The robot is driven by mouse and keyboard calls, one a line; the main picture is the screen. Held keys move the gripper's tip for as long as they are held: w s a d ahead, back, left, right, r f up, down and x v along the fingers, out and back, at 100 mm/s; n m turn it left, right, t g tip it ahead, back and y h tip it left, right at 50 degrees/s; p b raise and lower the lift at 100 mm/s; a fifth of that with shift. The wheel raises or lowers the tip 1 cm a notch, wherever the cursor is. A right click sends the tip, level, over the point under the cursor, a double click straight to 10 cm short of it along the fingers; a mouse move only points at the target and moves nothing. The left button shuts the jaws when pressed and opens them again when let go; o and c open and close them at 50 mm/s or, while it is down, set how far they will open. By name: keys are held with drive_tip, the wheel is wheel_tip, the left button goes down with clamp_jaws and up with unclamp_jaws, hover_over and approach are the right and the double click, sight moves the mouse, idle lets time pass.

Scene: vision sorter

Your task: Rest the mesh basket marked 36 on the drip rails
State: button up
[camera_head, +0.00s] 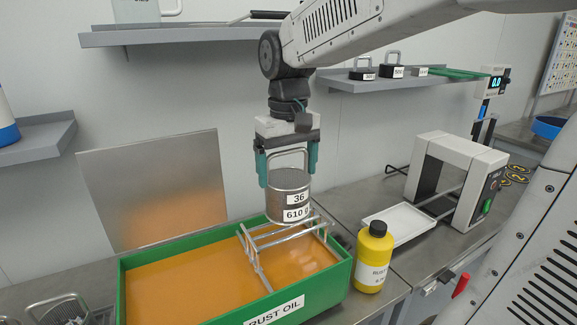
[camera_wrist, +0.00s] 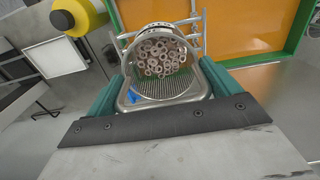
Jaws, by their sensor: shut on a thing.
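The mesh basket marked 36 (camera_head: 289,190) is a grey metal cylinder with a loop handle and a second label reading 610 g. My gripper (camera_head: 288,168) points down with its teal fingers on both sides of the handle, shut on it. The basket hangs upright over the drip rails (camera_head: 262,262), a silver frame across the right part of the green oil tank. Its bottom is close to the rails; I cannot tell whether it touches. In the wrist view the basket (camera_wrist: 127,62) holds many ring-shaped parts, and the rails (camera_wrist: 199,28) show behind it.
The green tank (camera_head: 119,295) labelled RUST OIL holds orange liquid. A yellow bottle (camera_head: 372,262) stands at its right, beside a white tray (camera_head: 400,224) and a white frame-shaped device (camera_head: 458,155). Another wire basket (camera_head: 50,305) sits at lower left. Shelves (camera_head: 180,36) line the wall.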

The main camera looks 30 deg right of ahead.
sight(288, 151)
drive_tip(key=shift+f, duration=0.1)
drive_tip(key=shift+f, duration=1.65)
drive_tip(key=o, duration=1.7)
drive_tip(key=shift+r, duration=3.95)
drive_tip(key=shift+f, duration=0.25)
drive_tip(key=s+f, duration=0.4)
drive_tip(key=s, duration=0.5)
drive_tip(key=s+a+f+t, duration=0.1)
drive_tip(key=s+f, duration=0.3)
drive_tip(key=s, duration=0.5)
drive_tip(key=shift+s+a+f, duration=0.2)
drive_tip(key=shift+s+f, duration=0.05)
drive_tip(key=shift+f, duration=0.15)
